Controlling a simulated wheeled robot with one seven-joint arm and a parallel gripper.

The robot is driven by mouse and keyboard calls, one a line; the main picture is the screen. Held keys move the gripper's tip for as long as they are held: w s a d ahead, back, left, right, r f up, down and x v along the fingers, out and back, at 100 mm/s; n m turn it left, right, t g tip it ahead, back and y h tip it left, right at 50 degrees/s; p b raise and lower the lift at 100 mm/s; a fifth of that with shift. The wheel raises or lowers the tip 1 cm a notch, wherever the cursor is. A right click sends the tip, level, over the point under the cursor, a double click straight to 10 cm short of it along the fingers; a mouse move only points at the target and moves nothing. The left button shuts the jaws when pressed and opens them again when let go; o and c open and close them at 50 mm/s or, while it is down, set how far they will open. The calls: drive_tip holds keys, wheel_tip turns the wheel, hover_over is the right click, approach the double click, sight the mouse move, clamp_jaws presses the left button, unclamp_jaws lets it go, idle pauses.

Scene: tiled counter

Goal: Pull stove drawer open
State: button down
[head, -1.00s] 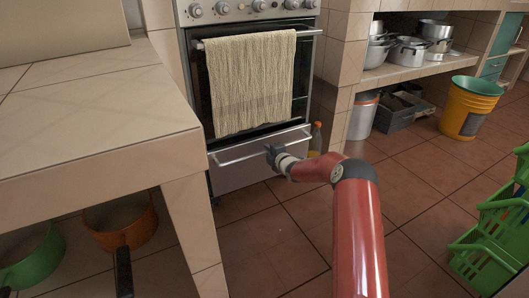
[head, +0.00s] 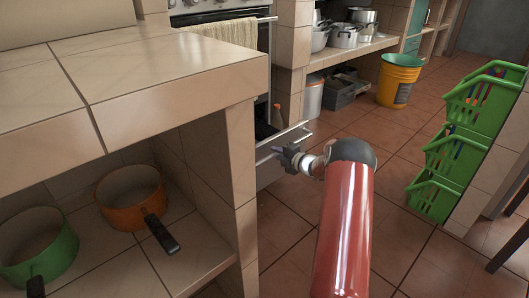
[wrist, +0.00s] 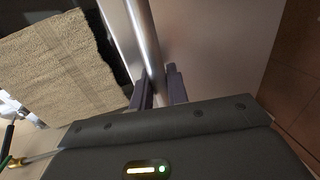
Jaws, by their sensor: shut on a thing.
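The stove drawer (head: 268,173) is a metal front low on the stove, with a bar handle (head: 300,137) along its top. It stands partly out, with a dark gap behind its top edge. The counter corner hides its left part. My gripper (head: 281,154) is at the handle in the head view. In the wrist view my gripper's dark fingers (wrist: 160,88) are on either side of the silver handle bar (wrist: 147,45), shut on it. The drawer front (wrist: 215,45) fills the right of that view.
A tiled counter (head: 165,75) stands close on the left, with an orange pan (head: 128,188) and a green pan (head: 38,245) on its lower shelf. A towel (head: 225,32) hangs above the drawer. Green crates (head: 455,155) stand at right. The tiled floor (head: 400,215) between is mostly clear.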

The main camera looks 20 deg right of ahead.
drive_tip(key=shift+s+d, duration=0.1)
drive_tip(key=shift+s, duration=0.3)
drive_tip(key=c, duration=1.4)
unclamp_jaws()
drive_tip(key=v, duration=0.7)
drive_tip(key=shift+s+d+p, duration=0.15)
drive_tip(key=shift+s+p, duration=0.2)
drive_tip(key=shift+s, duration=0.05)
